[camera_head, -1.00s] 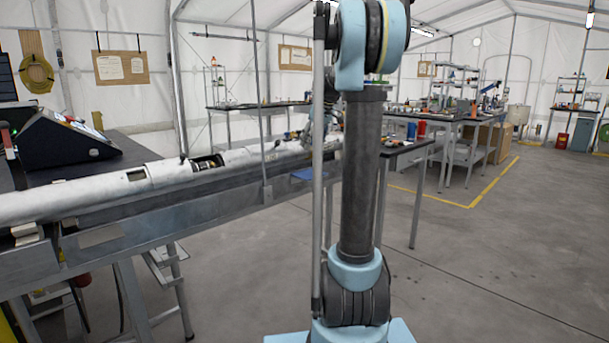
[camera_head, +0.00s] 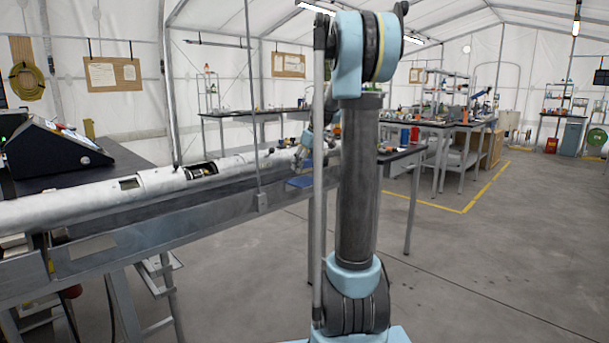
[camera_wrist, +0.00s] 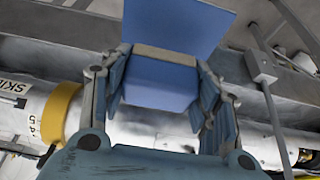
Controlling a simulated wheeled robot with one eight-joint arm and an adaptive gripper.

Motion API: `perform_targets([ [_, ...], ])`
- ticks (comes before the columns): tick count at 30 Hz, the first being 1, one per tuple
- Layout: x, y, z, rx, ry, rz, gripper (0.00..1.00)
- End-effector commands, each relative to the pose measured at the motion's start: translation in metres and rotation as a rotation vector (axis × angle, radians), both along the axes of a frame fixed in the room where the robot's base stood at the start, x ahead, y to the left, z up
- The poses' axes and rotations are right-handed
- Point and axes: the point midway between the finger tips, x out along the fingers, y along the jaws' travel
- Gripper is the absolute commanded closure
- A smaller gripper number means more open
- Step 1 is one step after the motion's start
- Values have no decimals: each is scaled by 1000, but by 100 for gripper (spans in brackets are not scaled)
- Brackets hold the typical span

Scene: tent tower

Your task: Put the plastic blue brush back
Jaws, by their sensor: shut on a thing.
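The blue brush (camera_wrist: 175,28) is a flat blue plastic piece with a greyish strip across it. In the wrist view my gripper (camera_wrist: 163,66) has one finger on each side of it and holds it. The part nearer the palm shows between the fingers; the upper part widens beyond the fingertips. In the head view the brush (camera_head: 300,181) shows small beside the long white tube, below my gripper (camera_head: 304,158). My arm hides what lies just right of it. Bristles cannot be made out.
The long white tube (camera_head: 95,203) lies on a metal rail (camera_head: 170,215) at left, with a thin upright pole (camera_head: 254,110) close by. A dark table (camera_head: 398,153) with a red and a blue cup stands behind my arm. The floor (camera_head: 500,260) at right is clear.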

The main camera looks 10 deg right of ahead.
Motion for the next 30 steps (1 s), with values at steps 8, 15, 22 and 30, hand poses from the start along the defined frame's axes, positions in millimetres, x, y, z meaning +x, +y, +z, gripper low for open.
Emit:
perform_targets([
  [8, 0, 0, -31, 0, 0, 0, 74],
  [15, 0, 0, -31, 0, 0, -1, 74],
  [22, 0, -1, -36, 0, 0, -1, 74],
  [30, -1, -2, -44, 0, 1, -3, 74],
])
